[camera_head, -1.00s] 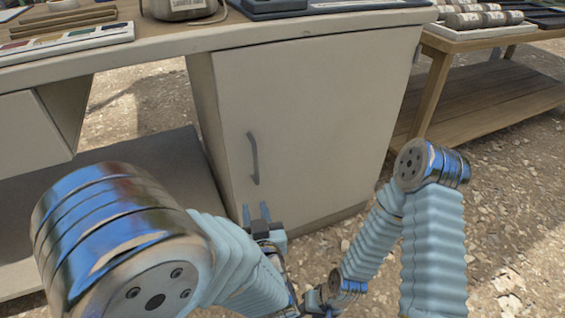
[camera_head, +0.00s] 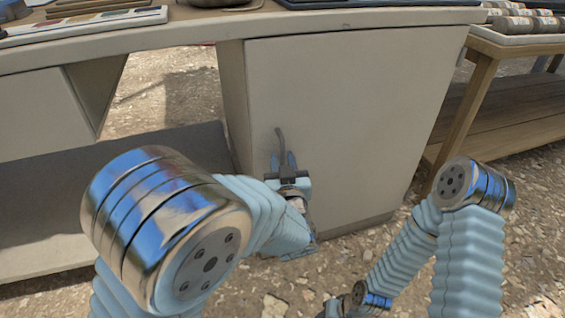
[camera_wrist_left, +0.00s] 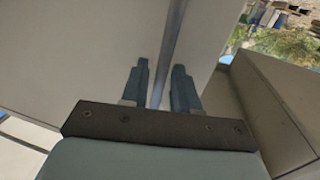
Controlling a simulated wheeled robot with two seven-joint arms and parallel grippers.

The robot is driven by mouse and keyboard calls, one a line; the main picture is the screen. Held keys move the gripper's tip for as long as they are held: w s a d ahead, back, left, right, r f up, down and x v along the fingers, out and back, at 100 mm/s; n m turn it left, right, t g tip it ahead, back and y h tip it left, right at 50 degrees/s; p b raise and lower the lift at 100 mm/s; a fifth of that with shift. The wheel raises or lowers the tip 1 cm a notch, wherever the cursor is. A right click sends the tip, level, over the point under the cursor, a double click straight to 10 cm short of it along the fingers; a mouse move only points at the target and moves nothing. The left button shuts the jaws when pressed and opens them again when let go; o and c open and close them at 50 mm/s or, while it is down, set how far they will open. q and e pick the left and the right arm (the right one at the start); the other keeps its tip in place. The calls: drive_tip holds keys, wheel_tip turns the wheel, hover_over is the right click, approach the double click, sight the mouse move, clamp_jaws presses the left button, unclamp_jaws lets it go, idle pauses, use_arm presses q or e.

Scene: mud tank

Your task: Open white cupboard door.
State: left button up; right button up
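The white cupboard door (camera_head: 350,110) is closed and faces me under the worktop. Its grey vertical bar handle (camera_head: 280,138) is near the door's left edge; its lower part is hidden behind my left gripper. My left gripper (camera_head: 283,158) is at the handle with its fingers pointing at the door. In the left wrist view, the handle (camera_wrist_left: 176,40) runs between the two separated fingers (camera_wrist_left: 160,80), with a gap visible beside it. Whether either finger touches it is unclear. My right arm shows at the lower right, but its gripper is not visible.
The worktop (camera_head: 300,27) runs above the door. An open space with a low shelf (camera_head: 130,175) lies left of the cupboard. A wooden bench (camera_head: 500,110) stands to the right. Gravel ground (camera_head: 400,240) lies in front.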

use_arm(q)
drive_tip(key=shift+w, duration=0.25)
clamp_jaws()
drive_tip(key=shift+s, duration=0.1)
